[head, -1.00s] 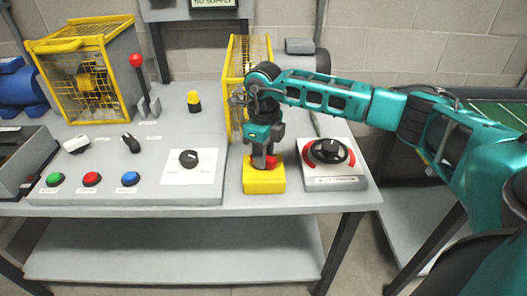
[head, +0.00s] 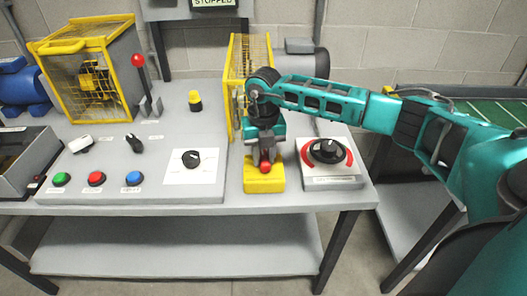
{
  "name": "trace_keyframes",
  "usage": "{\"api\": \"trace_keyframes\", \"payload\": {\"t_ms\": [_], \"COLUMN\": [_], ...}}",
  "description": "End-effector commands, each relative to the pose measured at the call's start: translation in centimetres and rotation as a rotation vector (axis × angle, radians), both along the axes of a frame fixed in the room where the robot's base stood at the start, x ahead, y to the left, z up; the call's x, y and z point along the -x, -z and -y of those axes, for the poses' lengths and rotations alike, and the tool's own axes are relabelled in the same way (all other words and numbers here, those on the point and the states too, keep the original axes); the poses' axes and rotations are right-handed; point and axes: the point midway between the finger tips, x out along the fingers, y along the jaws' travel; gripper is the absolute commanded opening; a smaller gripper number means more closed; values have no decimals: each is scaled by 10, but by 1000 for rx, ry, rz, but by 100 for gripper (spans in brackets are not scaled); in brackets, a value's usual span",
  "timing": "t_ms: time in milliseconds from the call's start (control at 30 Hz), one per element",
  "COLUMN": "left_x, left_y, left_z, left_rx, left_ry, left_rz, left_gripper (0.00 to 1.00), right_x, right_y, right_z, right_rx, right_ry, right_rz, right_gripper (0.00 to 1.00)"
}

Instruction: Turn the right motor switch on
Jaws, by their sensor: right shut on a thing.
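My right gripper (head: 265,156) points down over the yellow box (head: 264,184) near the bench's front edge. It is shut on the red button (head: 265,169) on top of that box; the fingers partly hide the button. A white switch (head: 82,145) and a black switch (head: 134,143) sit on the sloped grey panel at left. A black knob (head: 190,159) sits on a white plate. A larger black rotary switch (head: 327,151) with red arcs is right of the yellow box. Small labels are unreadable. My left gripper is not in view.
Green, red and blue buttons (head: 96,179) line the panel's front. A red-knobbed lever (head: 138,61) stands behind, beside a yellow cage (head: 91,70). A blue motor (head: 22,88) is far left; a grey motor (head: 299,46) is behind my right arm. A sign (head: 213,2) reads "STOPPED".

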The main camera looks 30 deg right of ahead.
Motion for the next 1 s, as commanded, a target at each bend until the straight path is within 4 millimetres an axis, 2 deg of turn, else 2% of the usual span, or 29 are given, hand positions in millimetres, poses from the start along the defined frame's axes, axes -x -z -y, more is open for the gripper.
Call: {"api": "trace_keyframes", "payload": {"t_ms": [300,867,900,1000], "left_x": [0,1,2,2], "left_y": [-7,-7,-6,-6], "left_z": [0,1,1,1], "left_rx": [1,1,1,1], "left_ry": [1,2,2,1], "left_rz": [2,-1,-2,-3], "left_gripper": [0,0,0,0], "right_x": [-1,-1,-1,-1], "right_y": [-1,-1,-1,-1], "right_z": [0,0,0,0], "right_rx": [0,0,0,0], "right_ry": [133,168,168,166], "right_rz": [1,2,2,2], "right_gripper": [0,0,29,38]}}
